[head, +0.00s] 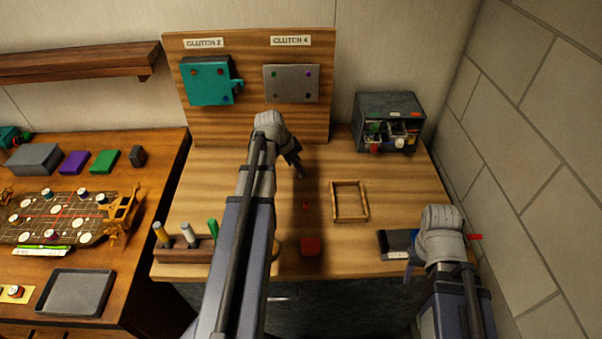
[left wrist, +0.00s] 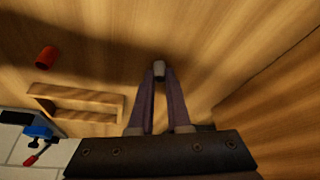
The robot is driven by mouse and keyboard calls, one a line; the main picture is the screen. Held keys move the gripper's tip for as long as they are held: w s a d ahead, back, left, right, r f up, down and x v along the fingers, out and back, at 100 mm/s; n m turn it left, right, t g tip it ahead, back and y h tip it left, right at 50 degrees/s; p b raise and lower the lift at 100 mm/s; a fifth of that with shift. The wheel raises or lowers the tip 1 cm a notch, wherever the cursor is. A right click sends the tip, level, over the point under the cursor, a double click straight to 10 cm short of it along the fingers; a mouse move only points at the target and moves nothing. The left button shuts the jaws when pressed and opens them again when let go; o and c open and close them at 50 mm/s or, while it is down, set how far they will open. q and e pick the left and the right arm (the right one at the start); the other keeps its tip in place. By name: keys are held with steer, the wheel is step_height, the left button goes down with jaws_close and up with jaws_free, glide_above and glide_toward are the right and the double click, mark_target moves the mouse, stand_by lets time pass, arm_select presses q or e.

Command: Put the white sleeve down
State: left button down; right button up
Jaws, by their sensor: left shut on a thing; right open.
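The white sleeve (left wrist: 159,68) is a small pale cylinder between the fingertips of my left gripper (left wrist: 158,75) in the left wrist view. The gripper is shut on it. In the head view, my left gripper (head: 299,172) is over the back middle of the workbench (head: 230,175), and the sleeve cannot be made out there. Whether the sleeve touches the wood is hard to tell. My right gripper (head: 409,272) is at the bench's front right, open, partly hidden by its own wrist.
A small red cylinder (head: 306,206) stands near an empty wooden frame tray (head: 334,202). A red block (head: 311,246) is at the front. A panel (head: 250,125) carries two clutch plates.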

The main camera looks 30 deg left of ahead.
arm_select(q)
steer(key=shift+r, duration=0.1)
step_height(320, 180, up, 10)
steer(key=p, duration=1)
arm_select(e)
step_height(320, 180, up, 10)
